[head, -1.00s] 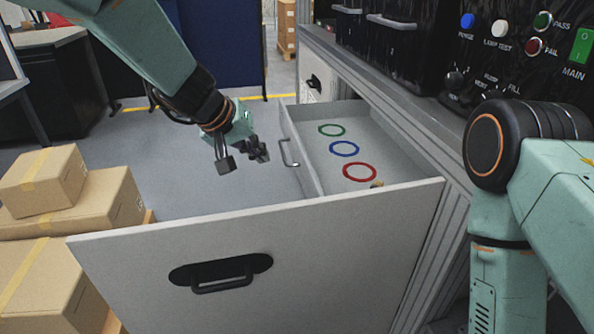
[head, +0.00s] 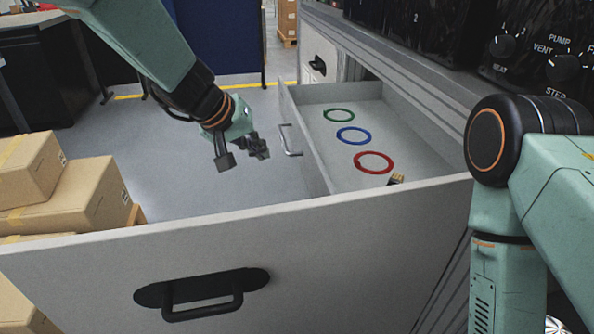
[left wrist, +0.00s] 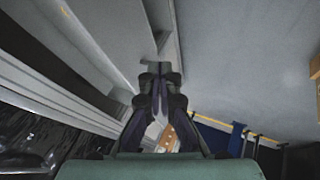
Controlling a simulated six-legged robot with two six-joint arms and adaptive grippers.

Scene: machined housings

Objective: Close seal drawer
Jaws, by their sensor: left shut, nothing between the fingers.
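The seal drawer (head: 345,95) stands pulled out from the bench in the head view. A green ring (head: 338,115), a blue ring (head: 352,136) and a red ring (head: 373,162) lie flat in it. Its front carries a metal bar handle (head: 291,140). My left gripper (head: 242,157) is shut and empty, just left of this handle and apart from it in the picture. In the left wrist view the gripper's fingers (left wrist: 160,72) are together. My right arm stands at the right, but its gripper is not in view.
A large panel with a black handle (head: 203,295) crosses the foreground below the seal drawer. A small brown item (head: 396,179) shows at its top edge. Cardboard boxes (head: 78,198) are stacked at left. A control panel (head: 545,55) is at upper right. Floor left of the drawer is clear.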

